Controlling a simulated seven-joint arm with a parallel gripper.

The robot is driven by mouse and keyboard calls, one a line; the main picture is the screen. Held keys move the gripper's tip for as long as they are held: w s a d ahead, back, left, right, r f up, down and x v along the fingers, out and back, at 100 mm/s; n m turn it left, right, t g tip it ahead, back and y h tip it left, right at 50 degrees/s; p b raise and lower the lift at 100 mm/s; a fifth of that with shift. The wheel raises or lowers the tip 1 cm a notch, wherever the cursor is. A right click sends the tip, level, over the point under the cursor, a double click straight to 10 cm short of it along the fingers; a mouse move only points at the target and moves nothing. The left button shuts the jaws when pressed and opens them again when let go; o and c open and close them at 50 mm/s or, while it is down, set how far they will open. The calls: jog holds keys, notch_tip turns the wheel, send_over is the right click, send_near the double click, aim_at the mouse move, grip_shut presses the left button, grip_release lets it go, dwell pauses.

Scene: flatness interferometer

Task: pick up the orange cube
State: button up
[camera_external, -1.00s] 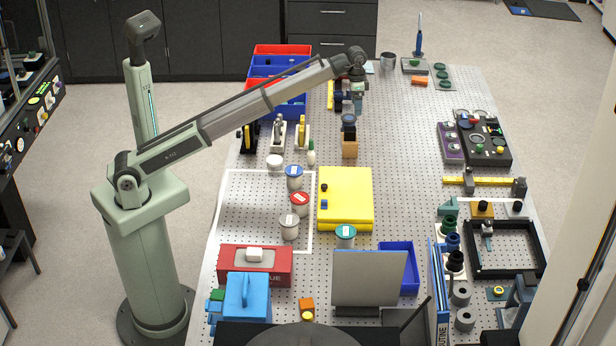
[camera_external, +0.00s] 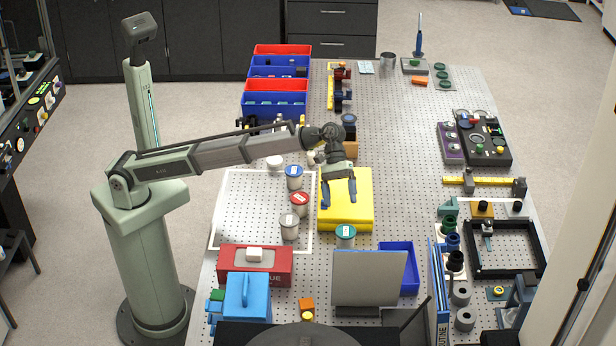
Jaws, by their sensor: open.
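A small orange cube (camera_external: 307,303) sits on the perforated table near its front edge, just right of the blue box with a handle (camera_external: 247,297). A round yellow piece shows at its front. Another orange block (camera_external: 418,81), flatter in shape, lies at the back right of the table. My gripper (camera_external: 339,200) is open and empty, pointing down over the yellow box (camera_external: 360,211). It is well behind the front orange cube and apart from it. Its exact height above the yellow box is hard to tell.
A grey upright panel (camera_external: 368,279) stands right of the front orange cube. A red box (camera_external: 277,265) lies behind it to the left. A blue tray (camera_external: 410,268) is behind the panel.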

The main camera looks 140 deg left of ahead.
jog(key=w+d+r+n+t+h, duration=0.1)
jog(key=w+d+n+h, duration=0.15)
jog(key=d, duration=0.65)
jog(key=w+d+r+n+h, duration=0.1)
jog(key=d+n, duration=0.2)
jog(key=d, duration=0.6)
send_near(307, 301)
jog(key=shift+m, duration=0.25)
jog(key=x, duration=0.6)
jog(key=shift+d+r, duration=0.25)
jog(key=shift+r, duration=0.15)
jog(key=shift+a+f+x, duration=0.15)
jog(key=shift+f+x, duration=0.05)
jog(key=shift+x, duration=1.1)
jog(key=shift+a+f+x, duration=0.1)
jog(key=shift+f+x, duration=0.1)
jog(key=shift+x, duration=1.15)
jog(key=shift+c, duration=0.3)
jog(key=c, duration=1.2)
